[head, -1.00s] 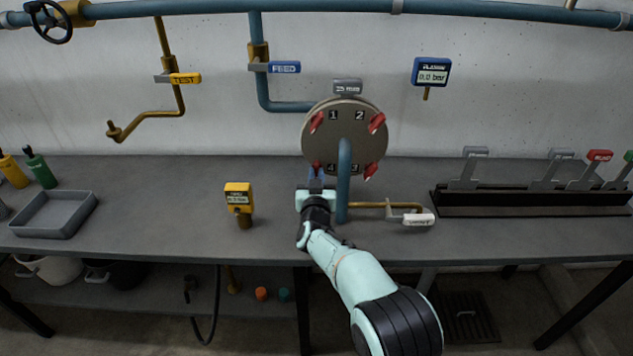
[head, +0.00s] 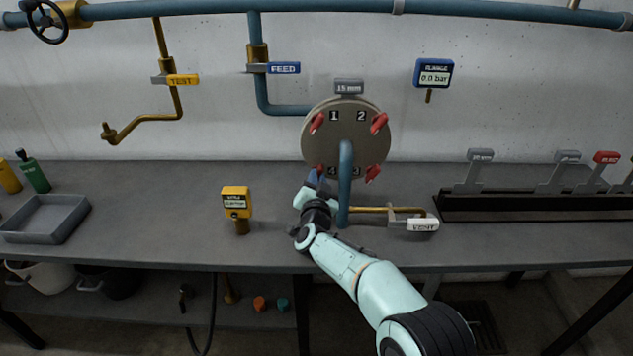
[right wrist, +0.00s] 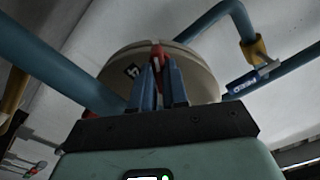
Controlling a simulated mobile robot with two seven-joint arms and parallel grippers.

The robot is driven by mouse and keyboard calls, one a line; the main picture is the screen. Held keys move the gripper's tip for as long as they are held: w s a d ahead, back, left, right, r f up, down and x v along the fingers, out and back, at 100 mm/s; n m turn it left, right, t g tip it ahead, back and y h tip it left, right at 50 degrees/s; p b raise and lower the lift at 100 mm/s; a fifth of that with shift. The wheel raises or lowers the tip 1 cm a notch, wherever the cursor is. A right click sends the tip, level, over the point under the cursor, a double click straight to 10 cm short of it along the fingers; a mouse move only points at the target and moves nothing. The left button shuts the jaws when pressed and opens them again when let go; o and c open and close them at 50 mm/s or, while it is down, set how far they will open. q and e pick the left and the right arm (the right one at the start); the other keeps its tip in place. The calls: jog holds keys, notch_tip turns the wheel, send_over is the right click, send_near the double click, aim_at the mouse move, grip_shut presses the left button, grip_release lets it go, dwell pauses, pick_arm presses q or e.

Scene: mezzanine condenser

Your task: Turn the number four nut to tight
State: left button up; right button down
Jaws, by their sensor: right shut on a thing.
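The round grey flange (head: 318,143) stands upright at the back of the bench, with red nuts by the numbers 1 to 4. The number four nut (head: 320,168) is at its lower left, mostly hidden by my right gripper (head: 316,178). In the right wrist view, the blue fingers of my right gripper (right wrist: 160,88) are shut on the red number four nut (right wrist: 158,54), next to the "4" mark (right wrist: 132,70). The nut's lower part is hidden between the fingers. My left gripper is not in view.
A blue pipe (head: 345,190) rises in front of the flange, just right of my right gripper. The brass vent pipe with its white VENT handle (head: 422,224) lies to the right. A yellow gauge (head: 236,203) stands left. A rack (head: 530,207) of levers stands far right.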

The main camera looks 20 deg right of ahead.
dwell(0.3)
jog(key=c, duration=1.1)
grip_release()
jog(key=shift+c, duration=0.2)
jog(key=v, duration=1.3)
jog(key=shift+s, duration=0.2)
jog(key=shift+a, duration=0.1)
